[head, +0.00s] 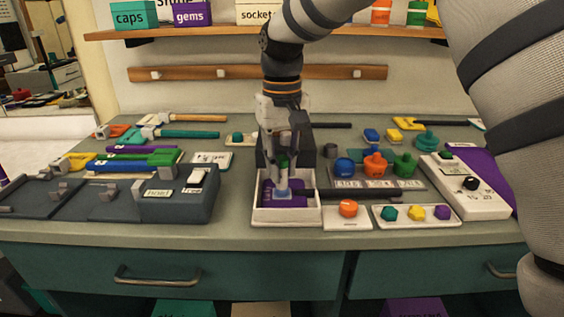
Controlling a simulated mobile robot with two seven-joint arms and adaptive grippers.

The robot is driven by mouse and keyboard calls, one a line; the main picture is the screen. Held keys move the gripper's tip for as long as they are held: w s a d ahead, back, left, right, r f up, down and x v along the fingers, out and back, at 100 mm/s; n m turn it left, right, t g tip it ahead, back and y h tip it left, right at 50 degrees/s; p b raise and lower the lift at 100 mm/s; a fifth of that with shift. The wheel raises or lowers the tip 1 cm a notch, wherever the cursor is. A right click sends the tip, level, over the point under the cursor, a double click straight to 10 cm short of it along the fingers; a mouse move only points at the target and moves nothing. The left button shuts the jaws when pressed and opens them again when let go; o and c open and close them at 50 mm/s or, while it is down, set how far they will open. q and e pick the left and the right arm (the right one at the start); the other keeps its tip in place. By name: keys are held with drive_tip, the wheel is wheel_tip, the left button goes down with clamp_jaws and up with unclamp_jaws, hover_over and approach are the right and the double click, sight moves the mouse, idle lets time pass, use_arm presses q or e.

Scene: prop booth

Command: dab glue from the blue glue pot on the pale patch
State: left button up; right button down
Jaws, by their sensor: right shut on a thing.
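The blue glue pot (345,167) stands at the left of a row with an orange pot (375,163) and a green pot (405,165), on a grey labelled rack (415,184). My right gripper (284,162) points down over a white-rimmed tray (289,216) with a purple inside. It is shut on a small upright tool, of which a green part (284,159) shows between the fingers. A pale bluish patch (282,192) lies directly below, in the tray. I cannot tell whether the tool's tip touches it. My left gripper is out of view.
A dark rod (370,193) reaches right from the tray. An orange knob on a white plate (348,209) and a white plate of coloured knobs (388,222) stand close at right. A grey switch box (178,205) is at left. My right arm fills the right edge.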

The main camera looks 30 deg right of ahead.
drive_tip(key=shift+s+a, duration=0.15)
drive_tip(key=shift+s, duration=0.15)
drive_tip(key=shift+w, duration=0.15)
drive_tip(key=shift+w+d+f, duration=0.15)
drive_tip(key=shift+w+d, duration=0.1)
drive_tip(key=shift+w, duration=0.1)
drive_tip(key=shift+s, duration=0.1)
idle(0.6)
drive_tip(key=shift+s+a, duration=0.1)
